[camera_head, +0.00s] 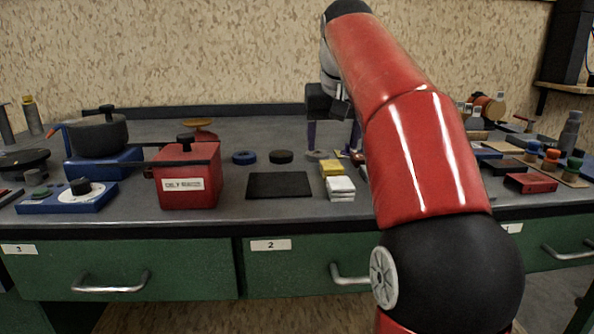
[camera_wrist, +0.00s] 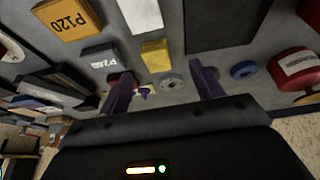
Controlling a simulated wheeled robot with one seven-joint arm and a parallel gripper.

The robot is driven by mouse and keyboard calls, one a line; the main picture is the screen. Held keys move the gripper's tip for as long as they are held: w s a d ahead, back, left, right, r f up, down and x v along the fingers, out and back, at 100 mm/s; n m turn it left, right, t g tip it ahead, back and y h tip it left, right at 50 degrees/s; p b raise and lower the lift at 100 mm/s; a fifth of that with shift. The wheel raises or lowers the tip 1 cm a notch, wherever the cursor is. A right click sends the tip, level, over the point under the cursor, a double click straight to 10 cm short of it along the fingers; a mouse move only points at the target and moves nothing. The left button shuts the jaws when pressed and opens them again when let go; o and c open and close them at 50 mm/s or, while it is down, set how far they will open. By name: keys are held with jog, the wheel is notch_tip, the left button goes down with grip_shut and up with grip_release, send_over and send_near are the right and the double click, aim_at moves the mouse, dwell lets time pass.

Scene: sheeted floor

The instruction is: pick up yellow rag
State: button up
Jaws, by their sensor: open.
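The yellow rag (camera_head: 331,168) looks like a small folded block on the grey bench, just behind a folded white stack (camera_head: 340,188). In the wrist view the yellow rag (camera_wrist: 156,55) shows just beyond the gap between my fingertips, with the white stack (camera_wrist: 141,15) above it in the picture. My gripper (camera_head: 334,147) points down over the bench, behind the yellow rag in the head view. Its two purple fingers are apart and nothing is between them. The wrist view also shows my gripper (camera_wrist: 163,74) empty, not touching the rag.
A black mat (camera_head: 279,185) lies left of the rag. A red box (camera_head: 188,178) with a black knob stands further left. Blue (camera_head: 244,157) and black (camera_head: 281,156) rings lie behind the mat. In the wrist view, an orange P120 block (camera_wrist: 70,18) lies left of the white stack.

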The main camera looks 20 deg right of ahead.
aim_at(331, 164)
jog(key=b+x, duration=0.1)
jog(key=x, duration=0.1)
jog(key=b+x, duration=0.1)
jog(key=x, duration=0.2)
jog(key=w+d+x, duration=0.1)
jog(key=x, duration=0.2)
jog(key=shift+w+r+b, duration=0.1)
jog(key=shift+r+b, duration=0.3)
jog(key=shift+c, duration=0.3)
jog(key=c, duration=1)
jog(key=shift+r, duration=0.1)
notch_tip(331, 164, up, 10)
jog(key=p, duration=0.5)
